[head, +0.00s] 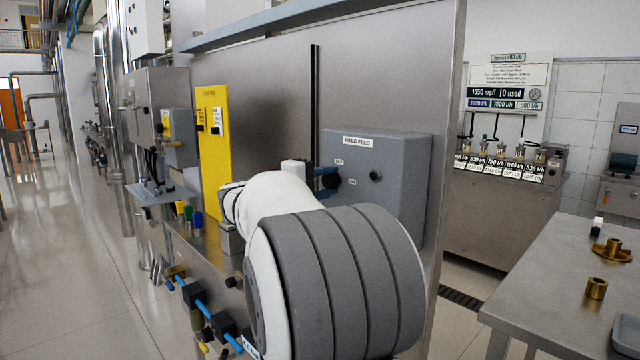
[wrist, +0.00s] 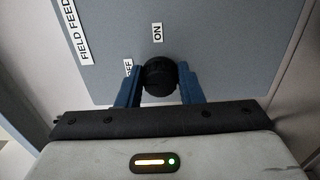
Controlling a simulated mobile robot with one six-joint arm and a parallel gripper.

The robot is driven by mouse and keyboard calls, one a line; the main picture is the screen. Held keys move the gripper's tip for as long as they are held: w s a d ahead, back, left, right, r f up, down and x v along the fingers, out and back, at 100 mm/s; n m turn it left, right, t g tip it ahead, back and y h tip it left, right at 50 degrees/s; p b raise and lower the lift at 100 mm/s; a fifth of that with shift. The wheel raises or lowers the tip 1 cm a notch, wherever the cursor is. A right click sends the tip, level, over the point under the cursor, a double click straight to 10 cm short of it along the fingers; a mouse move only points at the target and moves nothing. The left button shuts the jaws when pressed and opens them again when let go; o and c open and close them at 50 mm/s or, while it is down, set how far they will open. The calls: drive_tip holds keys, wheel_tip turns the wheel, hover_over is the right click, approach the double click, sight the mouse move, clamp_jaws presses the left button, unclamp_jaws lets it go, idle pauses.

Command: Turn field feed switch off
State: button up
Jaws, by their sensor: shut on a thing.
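The field feed switch is a round black knob (wrist: 160,77) on a grey box (head: 405,200) labelled "FIELD FEED" (head: 358,142). In the wrist view the blue fingers of my gripper (wrist: 160,88) are shut on the knob, one on each side. The "OFF" label (wrist: 128,68) is partly hidden behind a finger, and the "ON" label (wrist: 157,32) is clear. In the head view my gripper (head: 325,178) reaches the box's left side, and my arm covers the box's lower left. I cannot tell which label the knob points to.
A second small black knob (head: 375,175) sits to the right on the same box. A yellow panel (head: 212,150) is on the steel wall to the left. Blue pipes and valves (head: 205,310) run below my arm. A steel table (head: 560,270) stands at the right.

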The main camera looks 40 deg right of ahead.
drive_tip(key=o, duration=0.6)
drive_tip(key=shift+s+d+f, duration=0.1)
drive_tip(key=shift+s, duration=0.05)
drive_tip(key=shift+o, duration=0.5)
drive_tip(key=shift+d, duration=0.1)
drive_tip(key=shift+o, duration=1.4)
drive_tip(key=shift+a, duration=0.2)
drive_tip(key=a, duration=0.7)
drive_tip(key=shift+s+a, duration=0.25)
drive_tip(key=shift+s, duration=0.05)
drive_tip(key=shift+p, duration=0.3)
